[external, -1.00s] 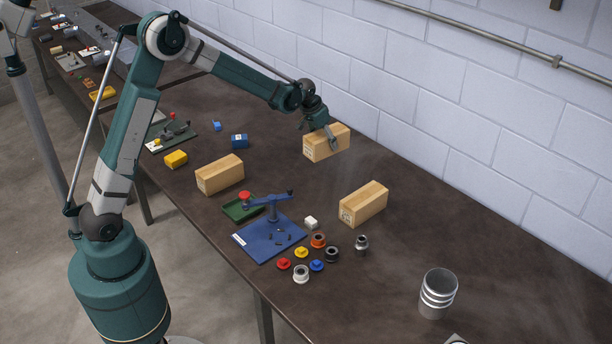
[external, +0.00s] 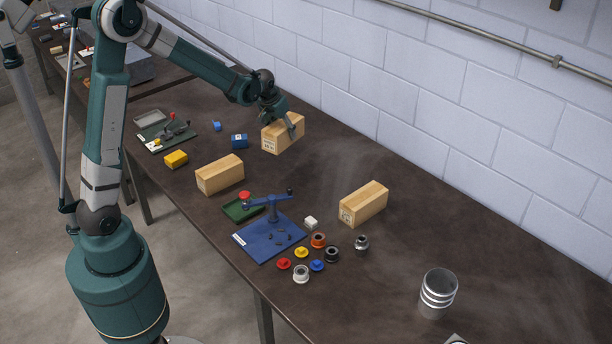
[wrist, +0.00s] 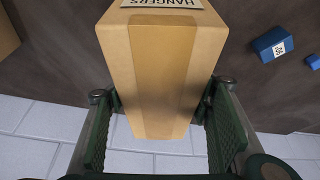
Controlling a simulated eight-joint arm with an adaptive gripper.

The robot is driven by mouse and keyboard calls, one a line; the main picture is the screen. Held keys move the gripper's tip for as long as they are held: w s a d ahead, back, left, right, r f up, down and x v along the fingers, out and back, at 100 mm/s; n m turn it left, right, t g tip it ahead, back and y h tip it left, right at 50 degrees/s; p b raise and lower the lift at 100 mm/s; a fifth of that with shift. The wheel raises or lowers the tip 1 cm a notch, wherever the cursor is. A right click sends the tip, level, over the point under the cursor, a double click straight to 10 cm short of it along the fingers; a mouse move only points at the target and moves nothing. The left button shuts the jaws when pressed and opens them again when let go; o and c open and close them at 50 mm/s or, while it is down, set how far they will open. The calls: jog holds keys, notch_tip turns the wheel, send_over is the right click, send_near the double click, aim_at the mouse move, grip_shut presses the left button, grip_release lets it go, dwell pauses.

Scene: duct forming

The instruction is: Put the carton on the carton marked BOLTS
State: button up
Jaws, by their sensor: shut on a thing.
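My gripper (external: 288,122) is shut on a tan carton (external: 280,135) near the back of the table, by the wall. In the wrist view the carton (wrist: 165,70) sits between both fingers (wrist: 160,105), and its end label reads HANGERS. I cannot tell whether its underside is clear of the table. A second tan carton (external: 220,175) lies at the table's front left. A third tan carton (external: 364,204) lies right of the middle, with a label on its left end too small to read. I cannot tell which carton is marked BOLTS.
A blue box (external: 239,141) is just left of the held carton. A yellow box (external: 176,159), a green tray (external: 243,208) and a blue fixture (external: 270,238) stand forward, with several small round parts nearby. A metal cup (external: 438,293) is at right. The back right is clear.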

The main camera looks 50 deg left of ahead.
jog(key=s+a+r+n+p, duration=0.1)
jog(key=s+a+n, duration=0.1)
jog(key=s, duration=0.6)
jog(key=s+a+r+n+y+p, duration=0.1)
jog(key=s+a+r+n, duration=0.1)
jog(key=s+a, duration=0.3)
jog(key=s+a+r+n+g+y+p, duration=0.1)
jog(key=s+a, duration=0.3)
jog(key=s, duration=0.9)
jog(key=shift+r+n+p, duration=0.15)
jog(key=shift+n+p, duration=0.15)
jog(key=shift+n, duration=0.2)
jog(key=shift+d, duration=0.1)
send_near(220, 163)
jog(key=shift+w+a+r, duration=0.35)
jog(key=shift+w+a, duration=0.15)
jog(key=shift+w, duration=0.1)
jog(key=shift+f, duration=0.1)
jog(key=shift+f+b, duration=0.4)
jog(key=shift+f, duration=1.6)
jog(key=shift+f, duration=0.15)
